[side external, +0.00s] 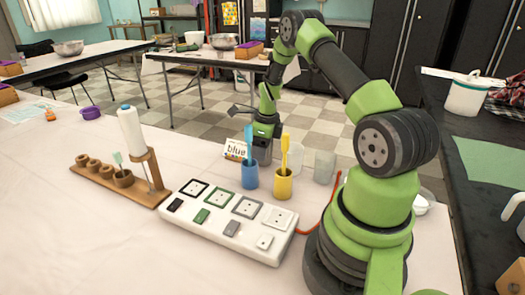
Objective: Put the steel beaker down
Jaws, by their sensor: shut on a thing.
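My gripper (262,152) is low over the far side of the white table, behind the blue cup. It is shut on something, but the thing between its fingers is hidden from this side. I cannot make out the steel beaker for certain. A pale, greyish see-through cup (323,167) stands to the right of my gripper, apart from it.
A blue cup (250,175) with a blue brush and a yellow cup (283,185) with a yellow brush stand close in front. A card reading "blue" (235,151) is beside them.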

